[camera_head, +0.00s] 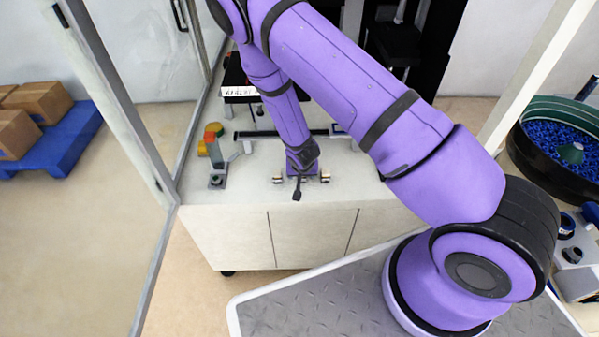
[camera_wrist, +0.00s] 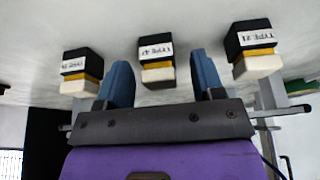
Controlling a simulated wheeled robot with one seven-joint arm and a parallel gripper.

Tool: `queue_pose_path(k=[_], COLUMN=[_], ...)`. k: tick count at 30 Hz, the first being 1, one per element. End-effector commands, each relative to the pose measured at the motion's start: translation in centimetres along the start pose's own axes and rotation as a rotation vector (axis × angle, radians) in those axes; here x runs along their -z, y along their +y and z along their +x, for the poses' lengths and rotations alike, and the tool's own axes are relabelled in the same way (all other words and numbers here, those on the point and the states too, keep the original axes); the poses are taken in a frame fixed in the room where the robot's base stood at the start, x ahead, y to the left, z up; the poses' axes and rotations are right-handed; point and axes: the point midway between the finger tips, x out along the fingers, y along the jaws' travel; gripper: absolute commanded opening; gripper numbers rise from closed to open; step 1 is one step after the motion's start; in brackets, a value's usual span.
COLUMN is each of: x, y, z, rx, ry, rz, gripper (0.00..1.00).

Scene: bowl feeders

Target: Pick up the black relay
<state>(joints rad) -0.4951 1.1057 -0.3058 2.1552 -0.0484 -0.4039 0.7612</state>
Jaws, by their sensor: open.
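Three small block-shaped parts stand apart in a row in the wrist view: left block (camera_wrist: 80,72), middle block (camera_wrist: 156,60) and right block (camera_wrist: 254,50). Each has a black section, a yellow band, a pale section and a white label that appears upside down. I cannot tell which one is the black relay. My gripper (camera_wrist: 161,66) has its two blue fingers apart, and the middle block shows between them; contact is not visible. In the head view my gripper (camera_head: 300,165) is low over the white cabinet top (camera_head: 350,190), with small parts on either side, partly hidden by my arm.
A dark bar (camera_head: 250,134) runs behind my gripper. Glass panels with metal posts (camera_head: 150,150) border the left. A bowl feeder of blue parts (camera_head: 560,145) is at right.

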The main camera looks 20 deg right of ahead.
Motion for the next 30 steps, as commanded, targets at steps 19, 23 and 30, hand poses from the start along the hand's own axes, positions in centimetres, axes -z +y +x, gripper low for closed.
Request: queue_pose_path(k=[19,23,30], x=[-0.05,0.0,0.82], y=[-0.03,-0.04,-0.24], z=[0.05,0.02,-0.52], rx=[0.001,0.001,0.002], ry=[0.001,0.001,0.002], rz=[-0.001,0.0,0.0], gripper=[0.04,0.04,0.04])
